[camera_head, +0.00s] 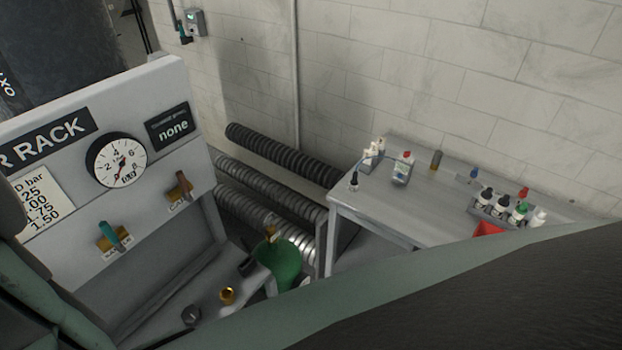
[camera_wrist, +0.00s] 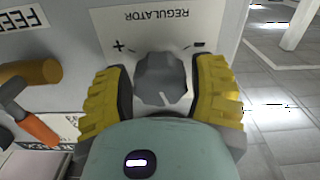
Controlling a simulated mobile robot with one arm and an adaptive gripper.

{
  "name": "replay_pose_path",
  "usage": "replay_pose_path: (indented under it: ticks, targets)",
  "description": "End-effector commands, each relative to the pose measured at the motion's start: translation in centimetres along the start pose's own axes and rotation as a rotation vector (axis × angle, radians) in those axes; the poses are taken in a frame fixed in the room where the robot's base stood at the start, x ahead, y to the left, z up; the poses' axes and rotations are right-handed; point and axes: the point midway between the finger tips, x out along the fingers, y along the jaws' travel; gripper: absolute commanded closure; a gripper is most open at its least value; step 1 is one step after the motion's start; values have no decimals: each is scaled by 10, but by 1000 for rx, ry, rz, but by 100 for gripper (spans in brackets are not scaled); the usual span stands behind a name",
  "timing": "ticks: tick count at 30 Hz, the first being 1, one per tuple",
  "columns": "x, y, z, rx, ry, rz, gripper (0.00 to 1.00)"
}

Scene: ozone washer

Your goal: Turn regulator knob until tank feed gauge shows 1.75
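The grey ribbed regulator knob (camera_wrist: 162,80) is in the middle of the wrist view, under a "REGULATOR" label with plus at left and minus at right. A pale mark on it points down. My gripper (camera_wrist: 162,95) has its yellow ribbed fingers on both sides of the knob, with narrow gaps visible, so it looks open around it. In the head view a round white gauge (camera_head: 118,160) sits on the rack panel (camera_head: 75,185); its needle points down-left, below the 2. I cannot tell whether it is the tank feed gauge. The knob is hidden in the head view.
The panel has a teal lever (camera_head: 113,236), a brown lever (camera_head: 183,184) and a "none" display (camera_head: 173,127). A green cylinder (camera_head: 279,262) stands beside it. A table (camera_head: 400,207) with bottles is at right. An orange-tipped handle (camera_wrist: 37,128) lies left of my gripper.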

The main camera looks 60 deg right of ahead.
Motion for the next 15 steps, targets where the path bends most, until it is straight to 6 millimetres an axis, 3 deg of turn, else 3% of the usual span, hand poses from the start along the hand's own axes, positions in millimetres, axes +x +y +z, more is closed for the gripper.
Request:
replay_pose_path:
  ticks: [2,13,15]
  targets:
    - [0,0,0,0,0,1,52]
    - [0,0,0,0,1,0,90]
    - [0,0,0,0,1,0,92]
